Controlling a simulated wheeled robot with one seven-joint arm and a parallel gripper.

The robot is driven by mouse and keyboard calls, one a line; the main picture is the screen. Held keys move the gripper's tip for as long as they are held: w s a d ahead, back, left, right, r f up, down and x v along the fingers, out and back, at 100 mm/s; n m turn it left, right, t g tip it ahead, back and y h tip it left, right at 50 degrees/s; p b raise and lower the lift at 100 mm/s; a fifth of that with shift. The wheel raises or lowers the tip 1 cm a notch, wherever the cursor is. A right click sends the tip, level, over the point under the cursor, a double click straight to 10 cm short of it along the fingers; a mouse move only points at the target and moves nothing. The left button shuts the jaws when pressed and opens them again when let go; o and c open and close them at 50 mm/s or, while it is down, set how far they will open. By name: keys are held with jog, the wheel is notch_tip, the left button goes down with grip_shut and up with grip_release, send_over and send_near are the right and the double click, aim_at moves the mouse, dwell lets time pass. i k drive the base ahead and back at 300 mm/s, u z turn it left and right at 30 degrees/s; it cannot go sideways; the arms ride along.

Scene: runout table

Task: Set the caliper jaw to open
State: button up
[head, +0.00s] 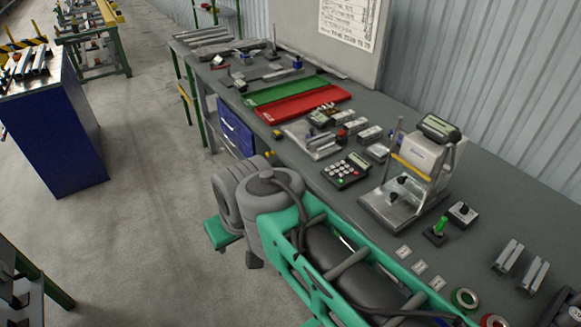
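I cannot pick out the caliper or its jaw for certain among the small tools on the grey bench (405,82). Small metal pieces lie on a light sheet (297,131) at mid-bench, too small to identify. A metal bench instrument (425,155) with a grey display head, a yellow bar and a flat base stands to their right. My teal and grey arm fills the lower middle, in front of the bench's front edge. It hides part of that edge. My gripper's fingertips do not show.
Green (288,88) and red (305,103) trays lie at mid-bench. A keypad (347,171) and a green-knobbed switch (439,229) sit near the front. Tape rolls (465,299) lie at lower right. A blue cabinet (55,130) stands left; the floor (150,130) between is clear.

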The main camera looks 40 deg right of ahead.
aim_at(311, 130)
jog(key=z, duration=0.9)
jog(key=i, duration=1)
jog(key=z, duration=0.35)
